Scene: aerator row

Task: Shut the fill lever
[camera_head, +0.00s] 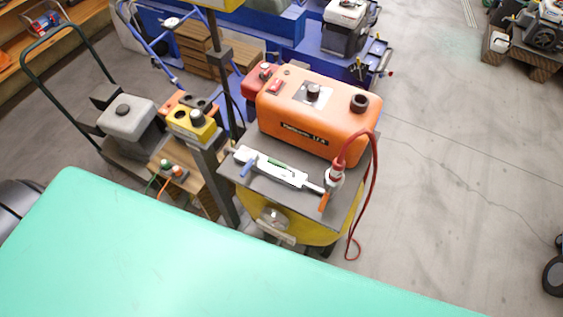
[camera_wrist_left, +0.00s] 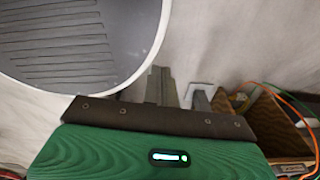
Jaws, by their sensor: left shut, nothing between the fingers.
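In the head view a white flow bar (camera_head: 270,167) lies on the front of a grey cart top (camera_head: 285,192). I cannot tell for sure which lever is the fill lever. My left gripper (camera_wrist_left: 162,72) is in the wrist view only, shut and empty, with no lever near its fingertips. My right gripper is not in view.
An orange tank unit (camera_head: 318,115) stands behind the bar; a red hose (camera_head: 375,180) loops down its right side. A post with a yellow button box (camera_head: 191,124) stands left of the cart, beside a hand trolley (camera_head: 130,118).

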